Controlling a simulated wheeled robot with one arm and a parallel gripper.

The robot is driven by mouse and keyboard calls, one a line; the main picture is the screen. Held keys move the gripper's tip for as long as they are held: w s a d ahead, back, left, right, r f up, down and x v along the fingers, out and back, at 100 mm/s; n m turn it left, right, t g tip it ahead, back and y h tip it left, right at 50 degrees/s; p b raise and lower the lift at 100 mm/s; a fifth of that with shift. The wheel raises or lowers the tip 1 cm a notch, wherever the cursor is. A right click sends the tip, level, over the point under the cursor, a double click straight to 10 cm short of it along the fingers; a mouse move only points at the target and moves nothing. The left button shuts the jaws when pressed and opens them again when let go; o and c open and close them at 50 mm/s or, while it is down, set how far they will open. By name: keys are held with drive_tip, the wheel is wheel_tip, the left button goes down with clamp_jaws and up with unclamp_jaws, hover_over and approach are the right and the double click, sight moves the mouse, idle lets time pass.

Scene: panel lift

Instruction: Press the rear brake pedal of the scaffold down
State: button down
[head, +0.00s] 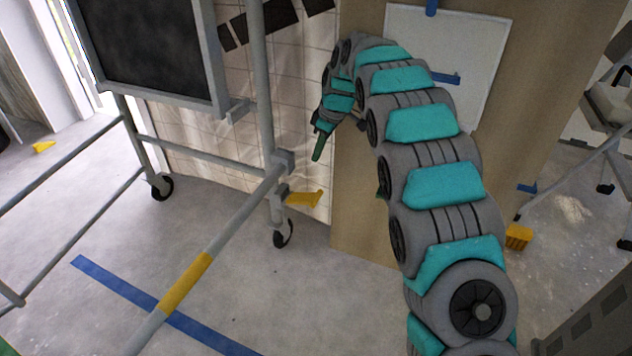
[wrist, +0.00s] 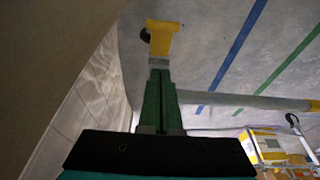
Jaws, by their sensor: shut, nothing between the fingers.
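The scaffold (head: 262,90) is a grey tube frame on black castors. A yellow brake pedal (head: 304,198) sticks out to the right of the near castor (head: 283,233), low on the scaffold's post. It looks roughly level or slightly tilted. My gripper (head: 317,158) points down with its green fingers above the pedal, apart from it in the head view. In the wrist view the green fingers (wrist: 160,72) are together and empty, and the yellow pedal (wrist: 162,38) shows just beyond their tips. Whether they touch it cannot be told there.
A wooden panel (head: 365,200) stands right behind my arm, beside a tiled wall (head: 300,60). A scaffold rail with a yellow band (head: 186,282) crosses the foreground. Another yellow pedal (head: 43,147) is far left. A yellow block (head: 518,237) lies right. Blue tape (head: 125,291) marks open floor.

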hover_over(311, 196)
drive_tip(key=x, duration=0.3)
drive_tip(key=d+x, duration=0.1)
drive_tip(key=x, duration=0.2)
drive_tip(key=s+d+x, duration=0.1)
drive_tip(key=x, duration=0.2)
drive_tip(key=shift+a+f, duration=0.1)
drive_tip(key=shift+f, duration=0.3)
drive_tip(key=f, duration=0.1)
drive_tip(key=d+f, duration=0.1)
drive_tip(key=shift+s+d+f+b, duration=0.15)
drive_tip(key=shift+s+f+b, duration=0.05)
drive_tip(key=shift+f+b, duration=0.2)
drive_tip(key=shift+d+f, duration=0.2)
drive_tip(key=shift+f, duration=0.2)
